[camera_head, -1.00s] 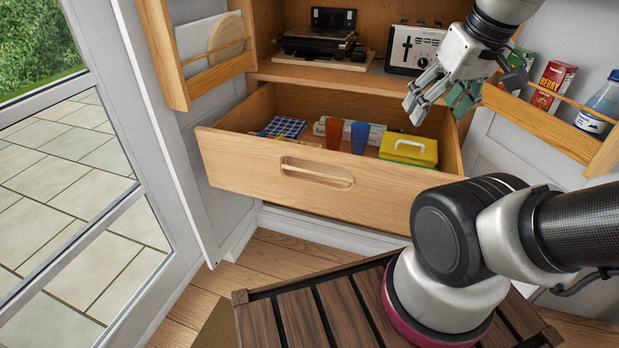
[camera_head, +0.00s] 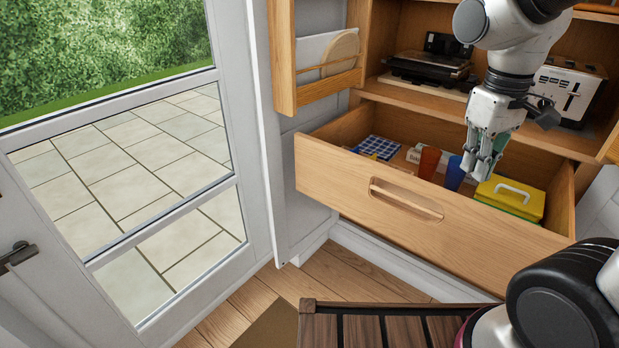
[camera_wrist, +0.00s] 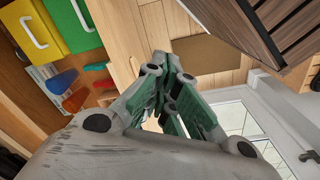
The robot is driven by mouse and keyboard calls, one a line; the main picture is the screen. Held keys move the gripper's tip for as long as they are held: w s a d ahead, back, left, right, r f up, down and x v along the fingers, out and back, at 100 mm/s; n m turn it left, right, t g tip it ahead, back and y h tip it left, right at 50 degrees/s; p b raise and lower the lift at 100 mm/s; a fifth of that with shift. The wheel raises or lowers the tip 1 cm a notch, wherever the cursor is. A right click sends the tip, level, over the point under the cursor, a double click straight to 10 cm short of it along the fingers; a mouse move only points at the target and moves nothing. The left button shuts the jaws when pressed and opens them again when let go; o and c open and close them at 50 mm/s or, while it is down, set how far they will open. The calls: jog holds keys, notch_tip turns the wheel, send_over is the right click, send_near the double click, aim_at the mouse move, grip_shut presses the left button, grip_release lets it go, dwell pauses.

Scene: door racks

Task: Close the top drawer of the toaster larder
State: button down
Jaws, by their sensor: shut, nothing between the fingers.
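The top drawer (camera_head: 340,181) of the wooden larder is pulled out, with a slot handle (camera_head: 405,200) in its front. Inside are a blue checked cloth (camera_head: 378,147), an orange cup (camera_head: 429,163), a blue cup (camera_head: 454,174) and a yellow box (camera_head: 510,198) with a white handle. The toaster (camera_head: 570,92) stands on the shelf above. In the wrist view, the closed fingers (camera_wrist: 168,75) show beside the drawer front (camera_wrist: 122,40). I cannot tell whether they touch it.
A black appliance (camera_head: 425,68) sits on the shelf. The left larder door carries a wooden rack (camera_head: 330,85). A glazed door (camera_head: 130,190) stands at left. Bare wooden floor (camera_head: 330,285) lies before the larder, with a dark slatted surface (camera_head: 400,325) nearer.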

jog(key=w+a+f+n+t+h, duration=0.1)
jog(key=w+a+f+n+h, duration=0.1)
jog(key=w+a+f+n, duration=0.7)
jog(key=w+a+f+n+t+h, duration=0.25)
jog(key=a+f, duration=0.35)
jog(key=a, duration=0.7)
jog(key=w+a+f+n+t+h, duration=0.1)
jog(key=w+a+f+n+h, duration=0.1)
jog(key=w+a+f+n, duration=0.65)
jog(key=w+a+r+n+t+y, duration=0.2)
jog(key=w+a+r+n, duration=0.15)
jog(key=a, duration=0.55)
send_near(314, 180)
notch_tip(314, 180, down, 4)
jog(key=w, duration=0.1)
jog(key=shift+w+d+r+n, duration=0.15)
jog(key=shift+w+d+n, duration=0.1)
jog(key=shift+w+d, duration=0.5)
jog(key=shift+w+d, duration=0.1)
